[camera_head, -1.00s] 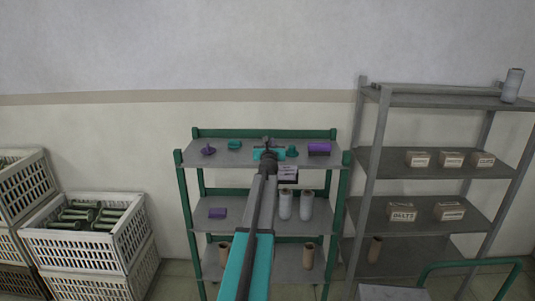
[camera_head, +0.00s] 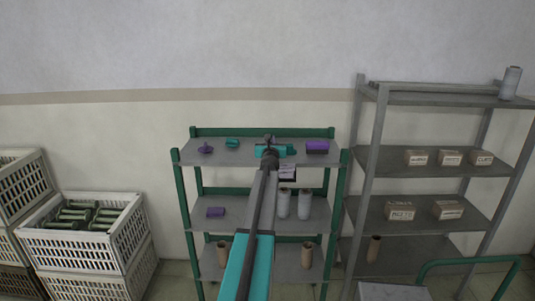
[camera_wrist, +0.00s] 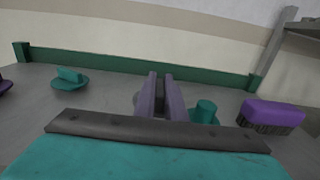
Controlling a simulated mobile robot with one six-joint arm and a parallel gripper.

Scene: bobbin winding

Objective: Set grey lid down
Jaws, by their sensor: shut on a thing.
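My gripper (camera_head: 268,140) is over the top board of the green-framed shelf (camera_head: 262,133). In the wrist view my gripper (camera_wrist: 162,80) has its two fingers close together. A pale grey rounded piece, which I take as the grey lid (camera_wrist: 141,104), shows beside and behind the left finger. Most of it is hidden, and I cannot tell whether it touches the board. A teal knobbed piece (camera_wrist: 205,111) stands just right of the fingers. The head view does not show the lid clearly.
A teal lid-like piece (camera_wrist: 70,80) lies left on the board, with a purple knobbed piece (camera_head: 206,149) farther left. A purple brush (camera_wrist: 270,114) lies right. A raised green rail (camera_wrist: 130,62) runs along the back. Bare board separates the left teal piece from my fingers.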

